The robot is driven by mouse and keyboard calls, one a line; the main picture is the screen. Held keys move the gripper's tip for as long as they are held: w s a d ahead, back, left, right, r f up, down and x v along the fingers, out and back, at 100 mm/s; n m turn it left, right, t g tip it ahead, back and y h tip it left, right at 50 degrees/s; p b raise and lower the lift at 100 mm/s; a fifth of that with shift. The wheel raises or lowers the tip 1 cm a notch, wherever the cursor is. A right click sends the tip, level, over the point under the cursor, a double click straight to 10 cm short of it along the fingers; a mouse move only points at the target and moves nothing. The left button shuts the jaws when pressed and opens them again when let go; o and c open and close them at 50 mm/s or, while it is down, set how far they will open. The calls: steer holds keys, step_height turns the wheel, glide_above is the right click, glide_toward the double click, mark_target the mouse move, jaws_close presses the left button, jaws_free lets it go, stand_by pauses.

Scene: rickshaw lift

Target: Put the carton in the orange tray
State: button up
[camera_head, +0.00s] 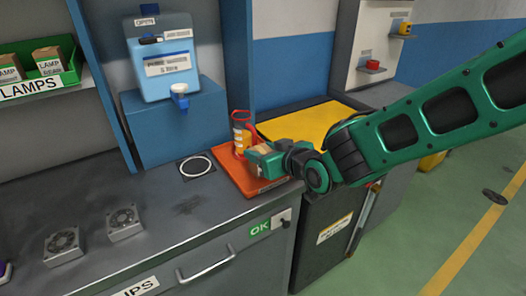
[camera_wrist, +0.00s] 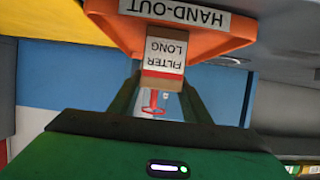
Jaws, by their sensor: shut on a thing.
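The carton (camera_wrist: 163,62) is a small brown box with a white "FILTER LONG" label, upside down in the wrist view. My gripper (camera_head: 260,157) is shut on it; in the wrist view my gripper (camera_wrist: 160,90) has a finger on each side of it. In the head view only a bit of the carton (camera_head: 263,147) shows at the green fingers. The orange tray (camera_head: 232,168) lies on the grey bench, with my gripper over its right part. In the wrist view the tray (camera_wrist: 105,22) shows its "HAND-OUT" label behind the carton. I cannot tell whether the carton touches the tray.
An orange-red container (camera_head: 240,136) with a red ring on top stands at the tray's back. A yellow surface (camera_head: 305,122) lies behind my gripper. A white ring (camera_head: 196,166) lies left of the tray. Two grey fans (camera_head: 124,223) stand on the front left bench.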

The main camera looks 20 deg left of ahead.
steer(key=o, duration=1.2)
steer(key=shift+f, duration=0.1)
steer(key=shift+s+d+r, duration=0.15)
steer(key=shift+d+r, duration=0.05)
steer(key=shift+r, duration=0.1)
steer(key=v, duration=1.1)
steer(key=shift+s+d, duration=0.15)
steer(key=shift+s, duration=0.05)
